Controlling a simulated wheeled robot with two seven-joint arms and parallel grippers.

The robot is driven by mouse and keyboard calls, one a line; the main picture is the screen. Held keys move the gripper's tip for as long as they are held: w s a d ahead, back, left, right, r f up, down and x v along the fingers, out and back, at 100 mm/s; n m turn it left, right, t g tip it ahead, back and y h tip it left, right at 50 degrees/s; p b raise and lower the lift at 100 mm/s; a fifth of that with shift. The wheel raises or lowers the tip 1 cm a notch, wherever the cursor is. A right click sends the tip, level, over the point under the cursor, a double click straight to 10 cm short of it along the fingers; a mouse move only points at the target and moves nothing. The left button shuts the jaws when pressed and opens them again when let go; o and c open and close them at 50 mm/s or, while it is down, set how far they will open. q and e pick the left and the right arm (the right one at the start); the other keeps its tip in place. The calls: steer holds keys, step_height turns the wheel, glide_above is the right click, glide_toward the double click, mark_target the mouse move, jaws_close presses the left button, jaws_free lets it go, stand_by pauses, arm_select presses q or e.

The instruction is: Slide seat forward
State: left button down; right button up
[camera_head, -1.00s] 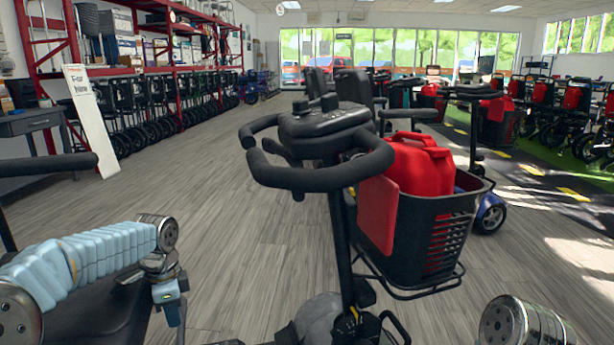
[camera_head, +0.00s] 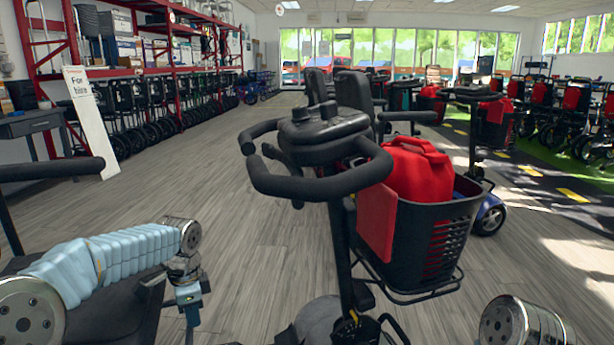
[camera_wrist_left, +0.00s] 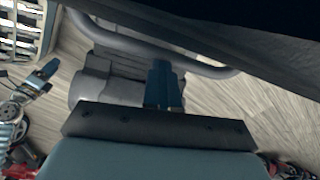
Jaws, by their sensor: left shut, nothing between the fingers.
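The black scooter seat (camera_head: 118,318) is partly in view at the lower left of the head view, beneath my left arm. Its black armrest (camera_head: 50,170) shows above it at the left edge. My left gripper (camera_head: 190,318) points down by the seat's right edge, shut and empty. In the left wrist view its fingers (camera_wrist_left: 164,82) are together, in front of dark grey parts and a curved bar (camera_wrist_left: 190,62). A large dark surface (camera_wrist_left: 230,40) fills the upper right there. I cannot tell whether the fingers touch the seat. My right gripper is out of view.
The scooter's tiller and handlebar (camera_head: 318,160) stand in the middle. A black front basket (camera_head: 425,245) holds a red can (camera_head: 417,170). A "For hire" board (camera_head: 90,125) leans at the left by a desk. Grey floor (camera_head: 205,170) is open behind; scooters stand at the right.

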arm_select(q)
steer(key=shift+h, duration=0.3)
steer(key=shift+w+d+f+p, duration=0.15)
steer(key=shift+d+f, duration=0.1)
steer(key=shift+d, duration=0.45)
steer(key=shift+w+d+f+p, duration=0.15)
steer(key=shift+d+f, duration=0.1)
steer(key=shift+d, duration=0.45)
steer(key=shift+w+d+f+p, duration=0.15)
steer(key=shift+d+f, duration=0.1)
steer(key=shift+d, duration=0.45)
steer(key=shift+s+a, duration=0.1)
steer(key=shift+a, duration=0.1)
step_height(320, 180, up, 17)
steer(key=a+p, duration=0.1)
steer(key=p, duration=1.5)
steer(key=shift+a, duration=0.15)
steer(key=shift+r, duration=0.1)
